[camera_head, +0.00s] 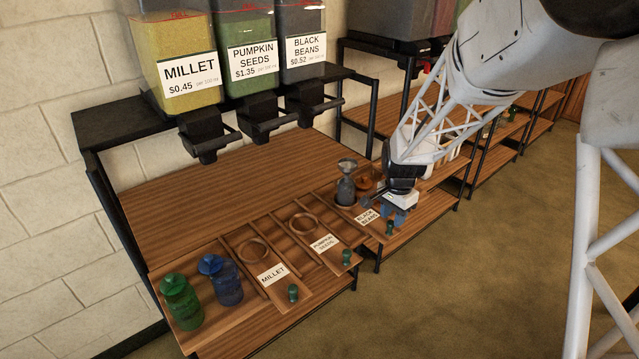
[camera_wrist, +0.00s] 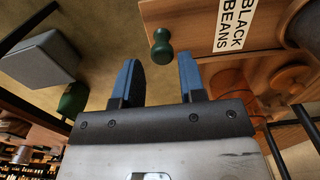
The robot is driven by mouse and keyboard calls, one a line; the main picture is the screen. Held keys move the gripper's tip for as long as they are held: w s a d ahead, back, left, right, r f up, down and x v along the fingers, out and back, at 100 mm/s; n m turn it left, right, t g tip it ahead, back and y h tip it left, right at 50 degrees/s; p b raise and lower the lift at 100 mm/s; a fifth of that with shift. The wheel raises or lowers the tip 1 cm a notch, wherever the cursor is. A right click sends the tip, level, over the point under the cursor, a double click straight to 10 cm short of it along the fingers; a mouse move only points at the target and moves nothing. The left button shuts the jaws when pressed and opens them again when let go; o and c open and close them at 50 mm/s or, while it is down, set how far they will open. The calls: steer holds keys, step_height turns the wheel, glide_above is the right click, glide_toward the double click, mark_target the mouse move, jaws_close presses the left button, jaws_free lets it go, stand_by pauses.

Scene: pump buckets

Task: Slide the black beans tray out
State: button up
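The black beans tray (camera_head: 377,228) is a wooden slide on the lower shelf, with a white BLACK BEANS label (camera_head: 367,216) and a small green knob (camera_head: 390,228) at its front end. A grey jar (camera_head: 346,187) stands at its back. In the wrist view the tray (camera_wrist: 192,32), its label (camera_wrist: 234,24) and its knob (camera_wrist: 161,46) show upside down or sideways. My gripper (camera_head: 385,214) is over the tray's front end. In the wrist view my gripper (camera_wrist: 158,66) has its blue fingers apart, with the knob near the gap at their tips; no contact shows.
The millet tray (camera_head: 273,297) and pumpkin seeds tray (camera_head: 318,257) lie to the left. Blue (camera_head: 222,281) and green (camera_head: 181,301) jars stand at the shelf's left end. Dispensers hang above. The floor in front is open.

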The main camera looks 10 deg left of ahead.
steer(key=shift+r, duration=1.95)
steer(key=shift+s+d+r, duration=0.1)
steer(key=shift+s+r, duration=0.3)
steer(key=shift+r, duration=0.05)
steer(key=s+d+r+n+t, duration=0.1)
steer(key=s+d+r+n, duration=0.1)
steer(key=s+r, duration=0.5)
steer(key=s+d+r+n, duration=0.2)
steer(key=s+r, duration=0.3)
steer(key=s, duration=0.5)
steer(key=s+d+r+n, duration=0.1)
steer(key=s+n, duration=0.1)
steer(key=s, duration=0.7)
steer(key=s+r+n+t, duration=0.1)
steer(key=s+r+n, duration=0.1)
steer(key=s, duration=0.6)
steer(key=shift+s+d+n+t, duration=0.3)
steer(key=shift+s+d+n, duration=0.05)
steer(key=shift+n, duration=0.05)
